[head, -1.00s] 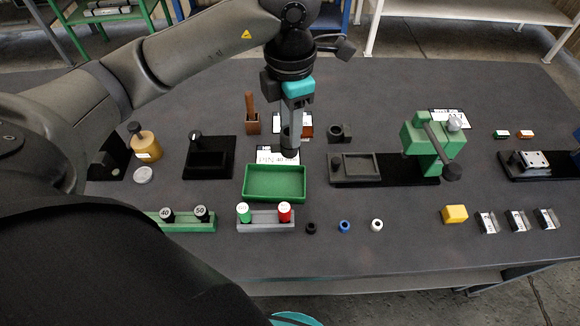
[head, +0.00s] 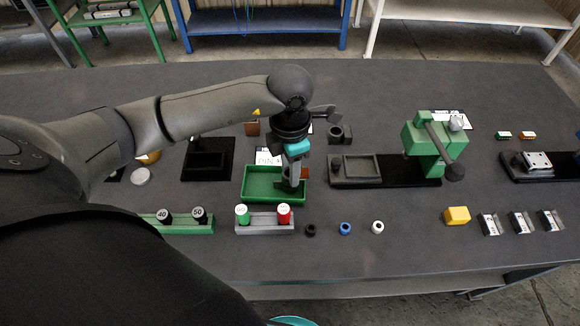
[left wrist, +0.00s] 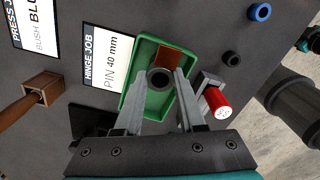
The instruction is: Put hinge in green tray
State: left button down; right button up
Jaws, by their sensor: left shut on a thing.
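My left gripper (head: 294,184) points down over the right part of the green tray (head: 250,195). It is shut on the hinge, whose brown leaf (head: 304,173) shows beside the fingers. In the left wrist view, the hinge's brown leaf (left wrist: 167,58) and a dark round barrel end lie between the fingertips (left wrist: 160,82), with the green tray (left wrist: 153,112) around them. I cannot tell whether the hinge touches the tray floor. My right gripper is not in view.
A grey block with a green and a red cylinder (head: 284,214) stands just in front of the tray. A white job card (head: 268,157) lies behind it. A black fixture (head: 207,158) is to the left, and a black base with a green press (head: 425,140) to the right.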

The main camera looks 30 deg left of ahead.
pick_arm(q)
jog(key=shift+f, duration=0.15)
jog(key=c, duration=0.5)
grip_release()
notch_tip(320, 180, up, 12)
jog(key=shift+r+p, duration=0.2)
jog(key=shift+p, duration=0.2)
jog(key=shift+d, duration=0.1)
